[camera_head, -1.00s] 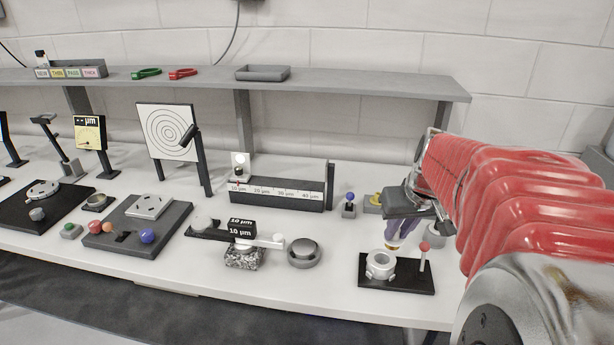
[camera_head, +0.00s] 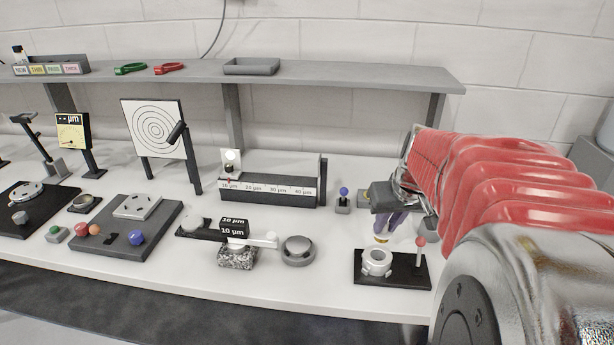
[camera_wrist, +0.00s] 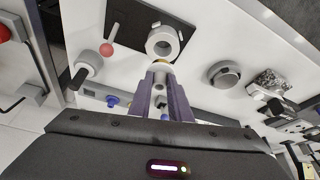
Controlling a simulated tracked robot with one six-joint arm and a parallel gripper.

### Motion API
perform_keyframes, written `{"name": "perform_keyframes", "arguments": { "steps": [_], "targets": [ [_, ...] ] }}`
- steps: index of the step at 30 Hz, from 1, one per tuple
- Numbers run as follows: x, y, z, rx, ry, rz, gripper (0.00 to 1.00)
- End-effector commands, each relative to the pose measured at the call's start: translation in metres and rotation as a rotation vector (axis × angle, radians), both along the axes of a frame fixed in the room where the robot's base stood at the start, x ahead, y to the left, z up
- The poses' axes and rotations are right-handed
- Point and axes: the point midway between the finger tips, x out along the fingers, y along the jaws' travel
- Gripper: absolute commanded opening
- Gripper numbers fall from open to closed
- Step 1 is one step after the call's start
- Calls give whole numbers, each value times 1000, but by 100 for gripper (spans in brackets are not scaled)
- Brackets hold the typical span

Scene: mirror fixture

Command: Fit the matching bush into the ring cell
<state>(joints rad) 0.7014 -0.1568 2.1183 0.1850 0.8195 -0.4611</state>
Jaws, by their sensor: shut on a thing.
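The ring cell (camera_head: 377,263) is a pale notched ring on a black base plate (camera_head: 405,277) at the bench's front right. A red-knobbed lever (camera_head: 420,252) stands on the same plate. My gripper (camera_head: 386,230), with purple fingers, is shut on a small bush with a brass-coloured end (camera_head: 381,240). The bush is just above the ring, apparently not in it. In the wrist view, the ring (camera_wrist: 163,42) lies just beyond the fingertips (camera_wrist: 160,72). The fingers hide most of the bush, so its size is unclear.
Left of the plate are a round grey dish (camera_head: 298,250) and a balance arm on a speckled block (camera_head: 238,257). A blue-knobbed post (camera_head: 344,197) stands behind. A scale box (camera_head: 268,190) and shelf (camera_head: 350,78) are farther back. Bare bench lies between dish and plate.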

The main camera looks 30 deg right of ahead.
Motion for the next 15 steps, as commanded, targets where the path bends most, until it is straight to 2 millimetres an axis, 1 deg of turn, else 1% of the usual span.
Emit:
{"name": "perform_keyframes", "arguments": {
  "steps": [15],
  "targets": [
    [0,1,-37,2,2,3,0]
  ]
}}
